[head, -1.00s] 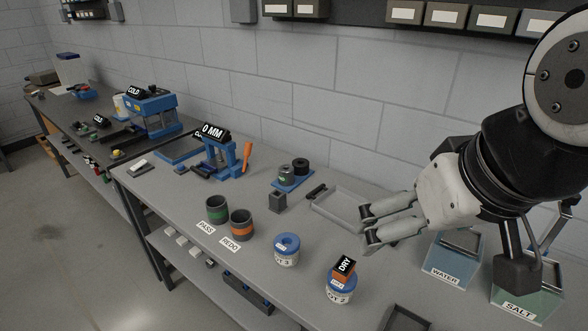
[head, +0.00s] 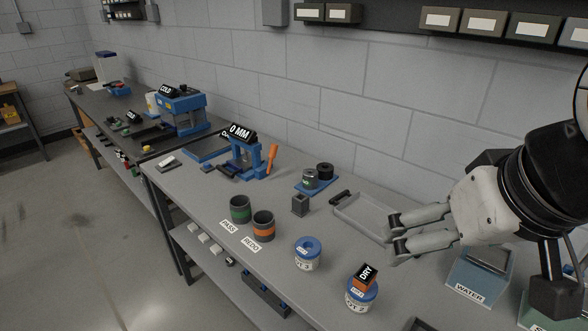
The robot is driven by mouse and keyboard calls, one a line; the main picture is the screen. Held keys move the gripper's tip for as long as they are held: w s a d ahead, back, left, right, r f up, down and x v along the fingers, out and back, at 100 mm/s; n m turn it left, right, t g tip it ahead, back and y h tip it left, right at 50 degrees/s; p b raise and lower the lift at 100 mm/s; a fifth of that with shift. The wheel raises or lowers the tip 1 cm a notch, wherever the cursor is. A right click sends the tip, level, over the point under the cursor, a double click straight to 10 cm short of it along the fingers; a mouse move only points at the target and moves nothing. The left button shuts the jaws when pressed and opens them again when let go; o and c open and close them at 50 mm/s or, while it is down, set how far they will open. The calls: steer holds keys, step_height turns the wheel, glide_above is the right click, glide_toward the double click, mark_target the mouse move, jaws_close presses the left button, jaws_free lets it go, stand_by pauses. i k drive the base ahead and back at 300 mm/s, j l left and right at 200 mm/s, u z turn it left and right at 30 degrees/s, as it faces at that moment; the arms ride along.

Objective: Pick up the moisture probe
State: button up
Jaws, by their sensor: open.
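The moisture probe appears to be the orange block with a black "DRY" display (head: 366,275). It sits on top of a blue-lidded white drum (head: 361,297) near the front of the bench; any part inside the drum is hidden. My gripper (head: 392,235) is open and empty. Its two grey fingers point left, above the bench, behind and slightly right of the probe, apart from it. A second blue-lidded drum (head: 307,254), labelled as a lot 3, stands to the left with a hole in its lid.
Green-banded (head: 240,210) and orange-banded (head: 263,226) cups stand left, behind the PASS and REDO labels. A shallow grey tray (head: 362,217) lies behind my fingers. The WATER container (head: 478,277) is at right. A small grey block (head: 300,205) stands mid-bench.

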mark_target(366, 276)
steer(key=j+z, duration=0.35)
steer(key=j, duration=1.05)
